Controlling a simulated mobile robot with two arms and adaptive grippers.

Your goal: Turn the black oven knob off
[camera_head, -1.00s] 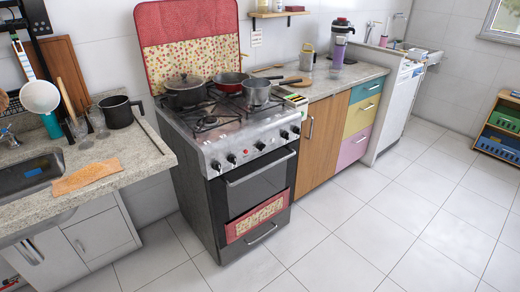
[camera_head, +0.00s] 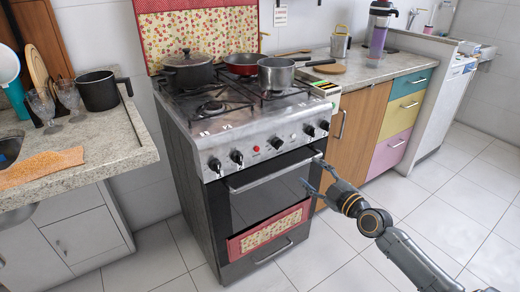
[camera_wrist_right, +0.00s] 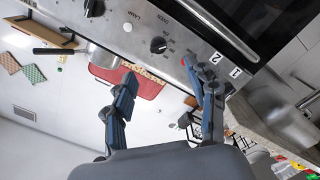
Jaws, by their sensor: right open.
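The stove (camera_head: 255,110) has a row of black knobs along its metal front panel. A left pair (camera_head: 225,161), a middle knob (camera_head: 277,143) and a right pair (camera_head: 316,128) show in the head view. The panel's small lettering is unreadable there, so I cannot tell which is the oven knob. My right gripper (camera_head: 310,173) is open and empty in front of the oven door, below the right knobs. In the right wrist view, a black knob (camera_wrist_right: 158,45) with white markings lies just beyond and between the spread fingertips (camera_wrist_right: 160,70), apart from both. My left gripper is out of view.
Pots stand on the burners, including a grey saucepan (camera_head: 277,74) whose handle sticks out right. A patterned cloth (camera_head: 270,228) hangs low on the oven front. A counter (camera_head: 138,140) juts out at left. Floor (camera_head: 340,245) is clear in front of the stove.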

